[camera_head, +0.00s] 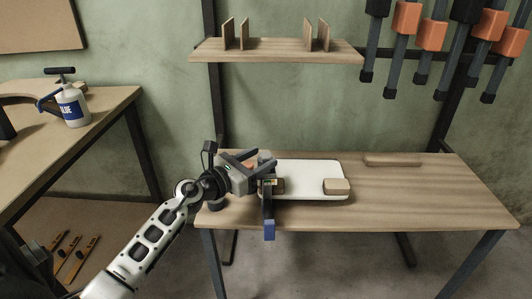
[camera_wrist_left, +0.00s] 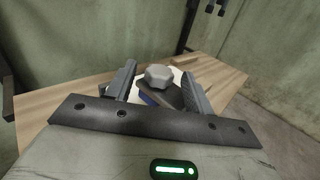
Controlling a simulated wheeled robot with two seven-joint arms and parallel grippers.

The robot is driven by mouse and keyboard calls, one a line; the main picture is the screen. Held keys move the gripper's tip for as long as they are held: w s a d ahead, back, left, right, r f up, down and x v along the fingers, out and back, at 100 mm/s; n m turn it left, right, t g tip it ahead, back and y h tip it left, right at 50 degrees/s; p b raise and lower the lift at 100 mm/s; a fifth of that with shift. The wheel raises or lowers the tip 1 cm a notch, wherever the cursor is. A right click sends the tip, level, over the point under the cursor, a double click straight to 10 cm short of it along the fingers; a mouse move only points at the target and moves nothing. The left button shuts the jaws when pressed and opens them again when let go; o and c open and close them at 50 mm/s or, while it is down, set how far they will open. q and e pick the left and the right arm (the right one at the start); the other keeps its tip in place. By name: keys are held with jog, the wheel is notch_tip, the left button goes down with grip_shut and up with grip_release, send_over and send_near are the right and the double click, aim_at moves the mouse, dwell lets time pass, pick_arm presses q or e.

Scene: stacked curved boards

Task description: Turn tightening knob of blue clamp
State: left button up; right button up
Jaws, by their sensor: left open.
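The blue clamp (camera_head: 269,229) sits at the left end of a white curved board (camera_head: 305,178) on the table. Its dark bar runs down past the board's front edge to a blue end. In the left wrist view, a grey lobed knob (camera_wrist_left: 158,75) sits above a dark clamp body with a blue side (camera_wrist_left: 148,100). My left gripper (camera_head: 262,164) is at the clamp and open. In the left wrist view its two fingers (camera_wrist_left: 160,86) stand on either side of the knob, with visible gaps. Whether they touch it lower down is hidden. My right gripper is not in view.
A wooden block (camera_head: 336,186) lies on the board's right end. The wooden table (camera_head: 430,195) is mostly clear to the right, with a flat wooden piece (camera_head: 393,160) at the back. A shelf (camera_head: 280,50) and several orange clamps (camera_head: 432,35) are above. A glue bottle (camera_head: 72,105) stands left.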

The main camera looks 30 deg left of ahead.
pick_arm(q)
jog(key=shift+x, duration=1.45)
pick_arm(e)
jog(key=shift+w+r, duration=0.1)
